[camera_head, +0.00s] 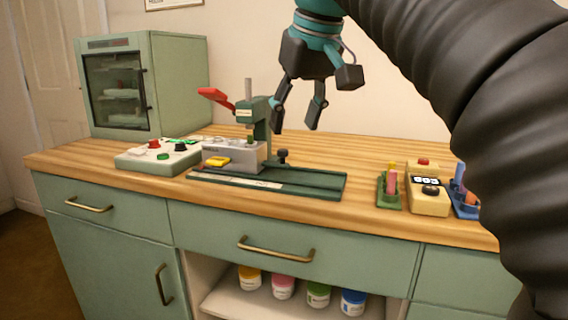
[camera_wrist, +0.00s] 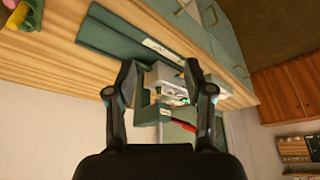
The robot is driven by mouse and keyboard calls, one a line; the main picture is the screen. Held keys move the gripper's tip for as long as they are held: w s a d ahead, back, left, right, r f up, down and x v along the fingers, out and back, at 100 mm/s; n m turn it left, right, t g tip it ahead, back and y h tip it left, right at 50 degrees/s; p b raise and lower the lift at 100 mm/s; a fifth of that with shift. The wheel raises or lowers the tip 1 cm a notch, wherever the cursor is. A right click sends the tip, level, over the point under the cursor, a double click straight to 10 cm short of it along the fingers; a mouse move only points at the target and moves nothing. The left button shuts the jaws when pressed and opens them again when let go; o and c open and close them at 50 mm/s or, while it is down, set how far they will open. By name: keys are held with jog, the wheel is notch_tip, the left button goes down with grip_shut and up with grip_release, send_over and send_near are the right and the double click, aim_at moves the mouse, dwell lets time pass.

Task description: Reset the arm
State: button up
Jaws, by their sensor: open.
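My gripper (camera_head: 296,112) hangs in the air above the worktop, fingers pointing down. It is open, with nothing held between its fingers. In the head view it is up and to the right of a green press (camera_head: 262,118). The press's red lever (camera_head: 214,97) slants up to the left, apart from the gripper. In the wrist view, my open fingers (camera_wrist: 161,76) frame the grey block (camera_wrist: 165,77) of the press station, which lies beyond them. The red lever also shows there (camera_wrist: 183,125), partly hidden by a finger.
A green glass-fronted cabinet (camera_head: 175,80) stands at the back left. A control box (camera_head: 158,160) with buttons is left of the press. A green rail base (camera_head: 315,184) extends right. A timer (camera_head: 428,199) stands between two small racks at the right. Pigment jars (camera_head: 283,286) sit on the lower shelf.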

jog(key=s+d+f+m, duration=0.1)
jog(key=s+d+f, duration=0.3)
jog(key=f, duration=0.7)
jog(key=s+d+f+m+t+h, duration=0.1)
jog(key=s+d+f, duration=0.4)
jog(key=f, duration=0.6)
jog(key=s+d+f+m+h, duration=0.1)
jog(key=s+d+f+m, duration=0.2)
jog(key=f, duration=0.9)
jog(key=s+d, duration=0.2)
jog(key=s, duration=0.2)
jog(key=shift+t, duration=0.3)
jog(key=shift+r, duration=0.1)
jog(key=shift+c, duration=0.2)
